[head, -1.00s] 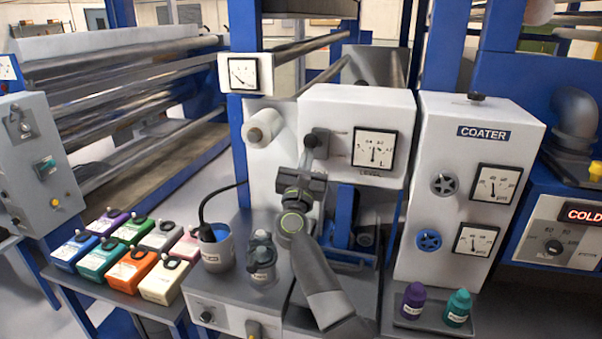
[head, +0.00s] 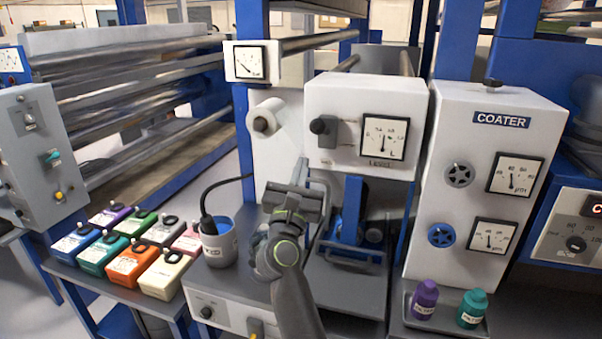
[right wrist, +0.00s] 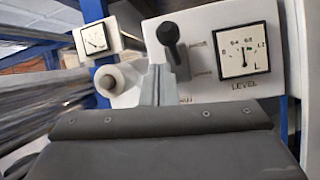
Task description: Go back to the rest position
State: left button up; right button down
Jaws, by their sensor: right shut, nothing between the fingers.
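My right gripper (head: 302,171) is in front of the white LEVEL box, below its dark lever knob (head: 324,130), and apart from it. Its fingers are shut and hold nothing. In the right wrist view the closed fingers (right wrist: 155,84) point up toward the box, and the lever (right wrist: 172,44) stands behind and to the right of them. The LEVEL gauge (head: 385,138) is to the right of the lever. My left gripper is not in view.
A grey-blue pot (head: 218,243) with a black cable stands left of my right arm. Several coloured cartridges (head: 128,262) sit on the left bench. The COATER box (head: 478,180) stands right, with a purple bottle (head: 424,299) and a teal bottle (head: 472,308) on a tray before it.

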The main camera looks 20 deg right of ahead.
jog(key=shift+s+a+r, duration=0.1)
jog(key=shift+s, duration=0.15)
